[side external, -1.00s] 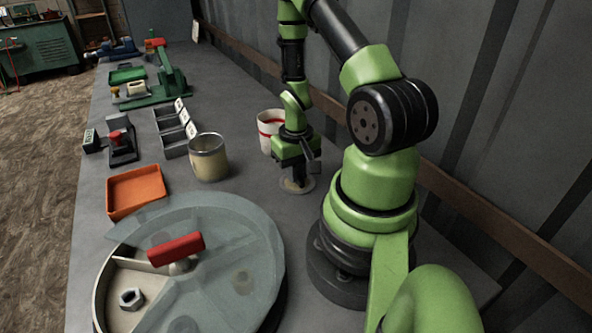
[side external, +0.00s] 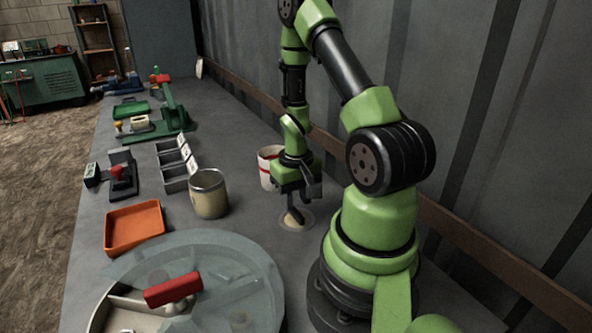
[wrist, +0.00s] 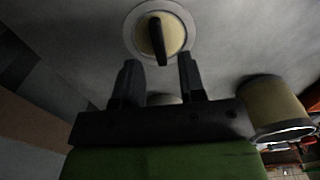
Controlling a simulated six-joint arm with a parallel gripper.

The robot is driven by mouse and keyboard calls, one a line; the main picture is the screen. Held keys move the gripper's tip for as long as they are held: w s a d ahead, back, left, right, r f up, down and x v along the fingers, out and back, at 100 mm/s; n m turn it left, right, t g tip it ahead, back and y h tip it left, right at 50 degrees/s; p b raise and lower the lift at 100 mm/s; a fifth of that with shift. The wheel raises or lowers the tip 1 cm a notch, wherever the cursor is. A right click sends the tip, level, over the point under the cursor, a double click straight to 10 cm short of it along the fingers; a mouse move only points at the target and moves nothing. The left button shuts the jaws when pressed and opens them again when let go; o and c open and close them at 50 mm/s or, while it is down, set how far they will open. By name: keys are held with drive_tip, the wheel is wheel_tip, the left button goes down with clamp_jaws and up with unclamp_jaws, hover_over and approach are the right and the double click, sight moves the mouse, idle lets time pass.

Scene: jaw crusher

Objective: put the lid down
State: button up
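The lid (side external: 306,221) lies flat on the grey bench, a pale disc with a cream centre and a dark upright handle. In the wrist view the lid (wrist: 181,36) is ahead of my fingertips, its handle standing across the middle. My gripper (side external: 293,207) is just above the lid in the side view, partly hiding it. In the wrist view my gripper (wrist: 160,68) has its two dark fingers spread apart with nothing between them. A cream tin with a metal rim (side external: 209,198) stands to the left; it also shows in the wrist view (wrist: 272,104).
A white cup with red bands (side external: 266,169) stands close behind my gripper. A large round glass-topped bowl with a red handle (side external: 190,260) fills the front left. An orange tray (side external: 134,228) and grey bins (side external: 174,160) lie further left. The wall is close on the right.

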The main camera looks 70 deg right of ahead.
sight(296, 210)
drive_tip(key=w+a+r+n+t, duration=0.1)
drive_tip(key=a+r, duration=0.2)
drive_tip(key=r, duration=0.3)
drive_tip(key=w+a+r+t+h, duration=0.1)
drive_tip(key=w+a+r, duration=0.1)
drive_tip(key=r, duration=0.5)
drive_tip(key=w+a+r+n+t, duration=0.1)
drive_tip(key=a+r, duration=0.2)
drive_tip(key=r, duration=0.3)
drive_tip(key=s+a+r+n+t+y, duration=0.1)
drive_tip(key=s+a+r+t, duration=0.1)
drive_tip(key=a+r, duration=0.2)
drive_tip(key=s+a+r+n+t+y, duration=0.2)
drive_tip(key=s+a+r, duration=0.1)
drive_tip(key=a, duration=0.5)
drive_tip(key=shift+s+r, duration=0.35)
drive_tip(key=shift+r, duration=0.45)
